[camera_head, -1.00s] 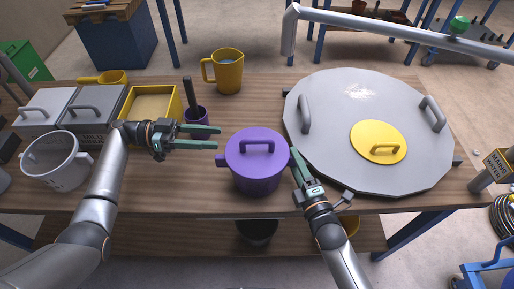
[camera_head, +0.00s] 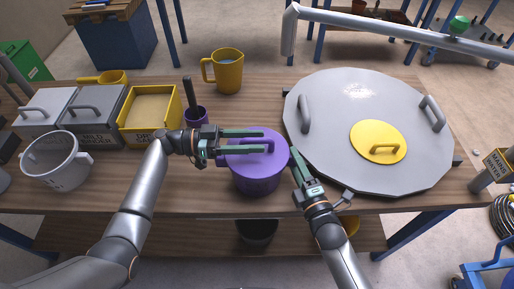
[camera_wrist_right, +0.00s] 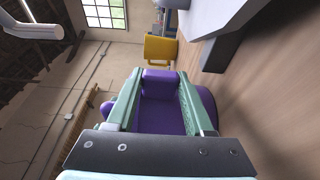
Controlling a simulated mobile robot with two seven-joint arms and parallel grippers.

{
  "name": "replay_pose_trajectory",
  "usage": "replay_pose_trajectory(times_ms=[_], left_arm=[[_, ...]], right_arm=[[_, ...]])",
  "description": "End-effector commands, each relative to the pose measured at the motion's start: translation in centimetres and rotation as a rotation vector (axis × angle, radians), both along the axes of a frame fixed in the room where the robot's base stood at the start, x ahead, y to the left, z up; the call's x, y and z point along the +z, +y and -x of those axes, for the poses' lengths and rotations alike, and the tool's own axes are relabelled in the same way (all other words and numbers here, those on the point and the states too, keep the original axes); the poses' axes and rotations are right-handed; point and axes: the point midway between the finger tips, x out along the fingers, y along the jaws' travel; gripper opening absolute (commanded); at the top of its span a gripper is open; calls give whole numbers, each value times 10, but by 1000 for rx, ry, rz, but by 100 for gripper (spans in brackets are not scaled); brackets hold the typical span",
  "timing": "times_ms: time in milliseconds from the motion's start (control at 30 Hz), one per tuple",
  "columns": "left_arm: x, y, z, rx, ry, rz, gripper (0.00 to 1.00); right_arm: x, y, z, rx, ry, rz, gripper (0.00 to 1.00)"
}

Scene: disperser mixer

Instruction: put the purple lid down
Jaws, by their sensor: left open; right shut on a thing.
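The purple lid (camera_head: 262,160) sits on the purple pot (camera_head: 258,184) near the front of the wooden table. My left gripper (camera_head: 264,141) is open, its two fingers reaching from the left over the lid, level with the lid's handle. The fingers partly cover the handle, and I cannot tell whether they touch it. My right gripper (camera_head: 294,152) is at the pot's right side, shut on the pot's side handle, which its fingers mostly hide in the head view. Purple also shows between the fingers in the right wrist view (camera_wrist_right: 162,105).
A large grey round cover (camera_head: 335,130) with a small yellow lid (camera_head: 372,147) fills the table's right. Behind are a yellow jug (camera_head: 228,77) and a purple cup (camera_head: 197,115) with a dark handle. A yellow bin (camera_head: 150,108), grey boxes and a white pot (camera_head: 58,168) stand left.

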Motion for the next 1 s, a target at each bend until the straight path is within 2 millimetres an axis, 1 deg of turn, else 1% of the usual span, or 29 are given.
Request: replay_pose_trajectory(times_ms=[33, 100, 300, 767, 800, 1000], left_arm=[[0, -4, 0, -1, 0, 1, 55], [0, -6, 0, -1, 0, 0, 55], [0, -6, 0, 0, 0, -1, 54], [0, -6, 0, -1, 0, -1, 2], [0, -6, 0, -1, 0, -1, 0], [0, -6, 0, -1, 0, -1, 0]], right_arm=[[0, 0, 0, 0, -1, 0, 0], [0, 0, 0, 0, -1, 0, 0], [0, 0, 0, 0, -1, 0, 0], [0, 0, 0, 0, 0, 0, 0], [0, 0, 0, 0, 0, 0, 0], [0, 0, 0, -1, 0, 0, 0]])
